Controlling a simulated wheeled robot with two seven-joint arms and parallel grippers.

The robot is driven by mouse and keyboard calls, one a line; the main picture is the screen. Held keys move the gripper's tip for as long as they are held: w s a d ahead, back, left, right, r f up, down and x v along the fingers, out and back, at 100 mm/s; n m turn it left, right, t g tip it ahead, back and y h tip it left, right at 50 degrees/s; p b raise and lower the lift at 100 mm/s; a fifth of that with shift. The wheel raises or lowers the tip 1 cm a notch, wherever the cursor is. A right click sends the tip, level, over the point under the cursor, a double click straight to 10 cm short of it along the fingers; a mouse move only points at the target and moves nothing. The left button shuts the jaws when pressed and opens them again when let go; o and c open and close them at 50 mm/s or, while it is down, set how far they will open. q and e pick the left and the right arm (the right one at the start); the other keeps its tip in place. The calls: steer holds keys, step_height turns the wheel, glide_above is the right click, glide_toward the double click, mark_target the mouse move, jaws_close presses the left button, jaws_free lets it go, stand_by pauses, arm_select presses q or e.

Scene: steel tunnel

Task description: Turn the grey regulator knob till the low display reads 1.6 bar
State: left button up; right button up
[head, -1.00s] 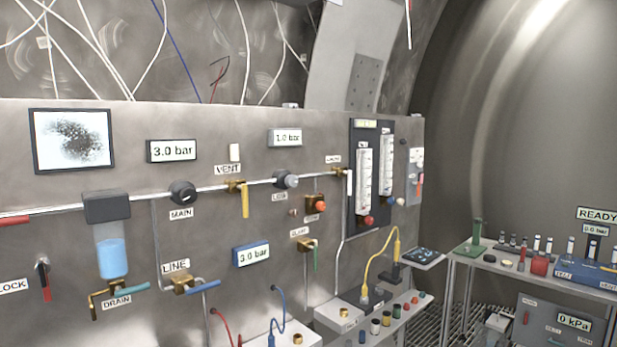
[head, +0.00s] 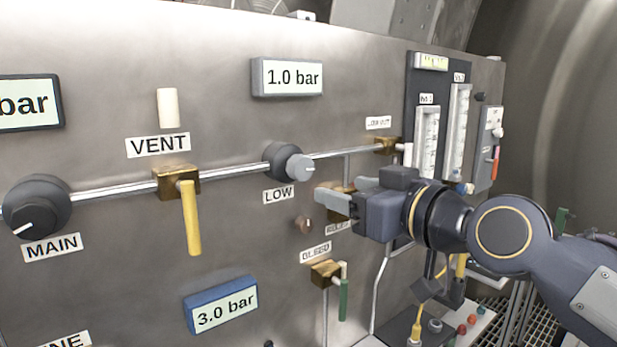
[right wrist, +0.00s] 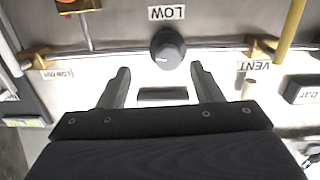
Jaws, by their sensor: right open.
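The grey LOW regulator knob (head: 299,167) sits on the pipe in the middle of the panel, above its LOW label. It also shows in the right wrist view (right wrist: 168,48), ahead of the fingers, near the middle of the gap between them. The low display (head: 288,77) above the knob reads 1.0 bar. My right gripper (head: 332,200) is open and empty. In the right wrist view the open right gripper (right wrist: 157,85) points toward the knob. My left gripper is not in view.
Left of the knob are the VENT valve with its yellow lever (head: 190,217) and the dark MAIN knob (head: 36,206). The BLEED valve's green lever (head: 344,299) hangs below. A blue display (head: 221,304) reads 3.0 bar. Flow tubes (head: 459,125) stand to the right.

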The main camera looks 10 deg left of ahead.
mark_target(305, 168)
steer(key=shift+y, duration=0.3)
steer(key=w+a+p, duration=0.1)
steer(key=a, duration=0.1)
steer(key=w+a+r+p, duration=0.1)
steer(key=a, duration=0.1)
steer(key=w+a+r+p, duration=0.1)
steer(key=a, duration=0.1)
steer(key=shift+w+a, duration=0.25)
steer(key=shift+w, duration=0.1)
steer(key=shift+w+a+f+p, duration=0.15)
steer(key=shift+w+a+p, duration=0.15)
steer(key=shift+w+a, duration=0.2)
steer(key=c, duration=1)
